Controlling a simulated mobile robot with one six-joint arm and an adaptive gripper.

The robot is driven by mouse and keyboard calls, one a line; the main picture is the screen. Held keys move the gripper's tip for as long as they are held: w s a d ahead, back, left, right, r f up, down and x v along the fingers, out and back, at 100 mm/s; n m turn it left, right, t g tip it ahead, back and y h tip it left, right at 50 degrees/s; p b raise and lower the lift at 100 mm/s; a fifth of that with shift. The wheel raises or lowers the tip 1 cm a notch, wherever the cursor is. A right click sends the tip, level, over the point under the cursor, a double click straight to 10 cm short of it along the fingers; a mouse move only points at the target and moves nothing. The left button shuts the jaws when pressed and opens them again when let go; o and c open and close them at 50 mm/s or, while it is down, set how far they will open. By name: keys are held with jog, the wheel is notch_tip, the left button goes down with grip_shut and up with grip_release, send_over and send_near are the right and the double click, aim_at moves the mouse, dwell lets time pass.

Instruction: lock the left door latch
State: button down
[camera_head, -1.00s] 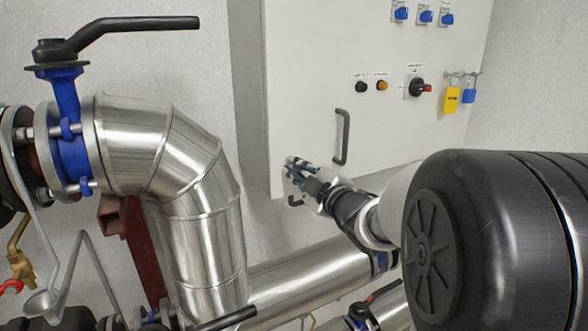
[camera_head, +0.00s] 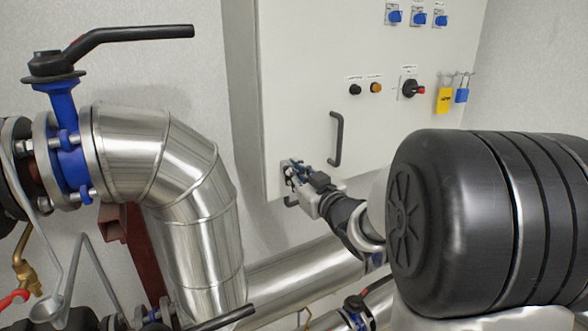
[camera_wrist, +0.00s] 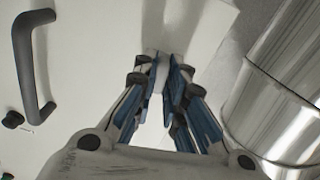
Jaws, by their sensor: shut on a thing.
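The left door latch (camera_head: 285,167) is a small light-grey fitting at the lower left corner of the white cabinet door (camera_head: 300,135). My gripper (camera_head: 295,170) is at this corner in the head view, and its fingers hide most of the latch. In the wrist view, the blue-padded fingers of my gripper (camera_wrist: 166,80) are close together, shut on the pale latch part (camera_wrist: 160,62) at the door's edge. I cannot tell which way the latch is turned.
A dark door handle (camera_head: 336,138) is just above right of my gripper. A rotary switch (camera_head: 411,89) and padlocks (camera_head: 444,99) are farther right. A large silver pipe (camera_head: 190,190) stands to the left, with another pipe (camera_head: 290,278) below.

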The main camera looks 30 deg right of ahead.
jog(key=shift+r+m, duration=0.1)
jog(key=shift+m, duration=0.6)
jog(key=c, duration=1.7)
grip_release()
jog(key=shift+o, duration=0.2)
jog(key=s, duration=1.2)
jog(key=shift+d, duration=0.2)
